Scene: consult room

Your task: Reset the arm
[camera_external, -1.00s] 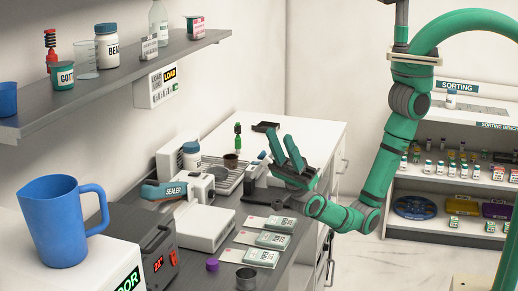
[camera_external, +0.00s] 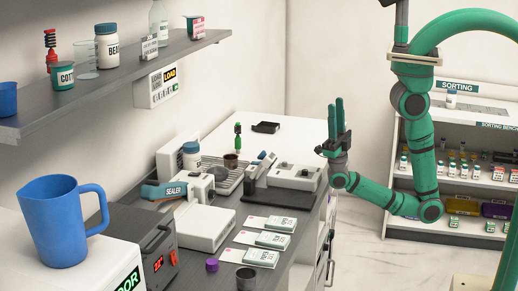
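My gripper (camera_external: 336,104) is raised with its fingers pointing up, in the air to the right of the counter's far end. Its two green fingers stand apart with a narrow gap at this angle, and nothing shows between them. My green arm (camera_external: 420,150) bends down from its mount at the top right, loops low and rises again to the gripper. The gripper is clear of the counter and touches nothing that I can see.
The counter holds a white device (camera_external: 294,177), a dark mat (camera_external: 277,199), several labelled packs (camera_external: 272,240), a sealer (camera_external: 165,190) and a purple cap (camera_external: 212,265). A shelf (camera_external: 120,77) overhangs the left. A sorting bench (camera_external: 470,182) with several vials stands behind my arm.

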